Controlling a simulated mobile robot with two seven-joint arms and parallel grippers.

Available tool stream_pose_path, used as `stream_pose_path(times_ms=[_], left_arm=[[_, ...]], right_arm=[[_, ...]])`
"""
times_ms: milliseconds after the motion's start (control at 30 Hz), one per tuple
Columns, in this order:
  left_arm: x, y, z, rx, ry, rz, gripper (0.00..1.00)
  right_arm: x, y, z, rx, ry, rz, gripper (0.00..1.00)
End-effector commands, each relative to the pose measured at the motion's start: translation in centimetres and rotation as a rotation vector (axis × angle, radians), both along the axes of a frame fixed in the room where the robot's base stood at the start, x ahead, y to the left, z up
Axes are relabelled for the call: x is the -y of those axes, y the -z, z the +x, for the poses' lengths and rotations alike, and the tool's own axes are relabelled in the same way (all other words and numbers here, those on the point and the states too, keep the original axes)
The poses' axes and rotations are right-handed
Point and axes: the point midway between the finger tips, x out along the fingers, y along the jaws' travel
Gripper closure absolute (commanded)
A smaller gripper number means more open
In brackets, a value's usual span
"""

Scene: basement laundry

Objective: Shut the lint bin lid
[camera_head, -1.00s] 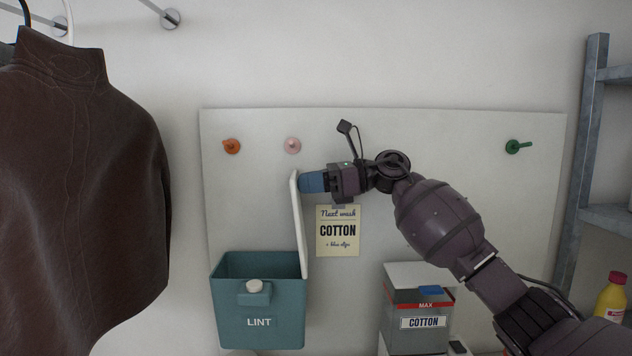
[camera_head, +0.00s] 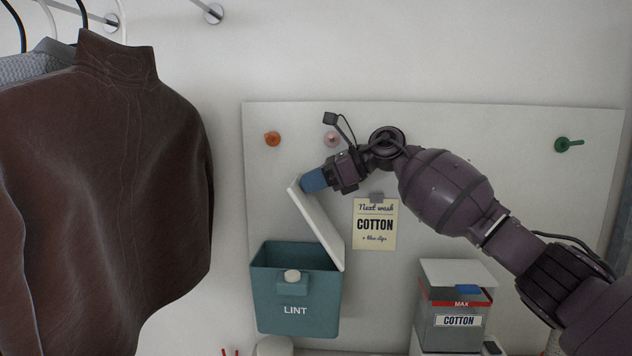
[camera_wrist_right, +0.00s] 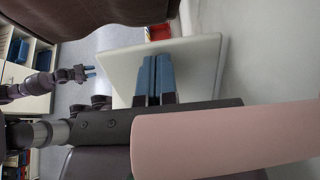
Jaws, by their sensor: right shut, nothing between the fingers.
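The teal lint bin (camera_head: 295,312), labelled LINT, is mounted on the wall board with its top open. Its white lid (camera_head: 318,227) is hinged at the bin's right edge and leans up and left, partly over the opening. My right gripper (camera_head: 313,181) is shut and empty, its blue fingertips against the outer face near the lid's upper end. The right wrist view shows the closed fingers (camera_wrist_right: 155,78) in front of the pale lid (camera_wrist_right: 205,62). My left gripper (camera_wrist_right: 89,72) is small in that view, away from the bin, with its two fingers apart.
A brown garment (camera_head: 110,180) hangs at left. Orange (camera_head: 272,139), pink (camera_head: 332,139) and green (camera_head: 563,145) pegs are on the board (camera_head: 450,125). A note (camera_head: 376,224) is right of the lid. A COTTON container (camera_head: 454,305) stands lower right, below my right arm.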

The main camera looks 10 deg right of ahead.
Motion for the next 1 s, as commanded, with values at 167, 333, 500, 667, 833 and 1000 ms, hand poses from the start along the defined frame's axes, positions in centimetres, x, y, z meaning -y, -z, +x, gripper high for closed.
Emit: stream_pose_path(times_ms=[167,333,500,667,833,1000], left_arm=[[0.0,0.1,-0.2,-0.005,-0.002,0.000,0.64],[-0.1,0.3,-0.5,-0.009,-0.002,0.000,0.64],[-0.1,0.4,-0.5,-0.010,-0.002,0.000,0.64],[-0.1,0.6,-0.5,-0.010,-0.002,0.000,0.64],[-0.1,0.6,-0.4,-0.008,-0.002,0.001,0.64],[0.0,0.4,-0.2,-0.005,0.000,0.000,0.64]], right_arm=[[0.0,0.0,0.0,0.000,0.000,0.000,1.00],[0.0,0.0,0.0,0.000,0.000,0.001,1.00],[0.4,0.1,-0.1,-0.001,0.000,0.000,1.00],[1.0,0.2,-0.3,-0.001,0.000,0.000,1.00],[1.5,0.3,-0.4,-0.001,0.000,0.000,1.00],[1.7,0.0,-0.6,0.000,0.000,0.001,1.00]])
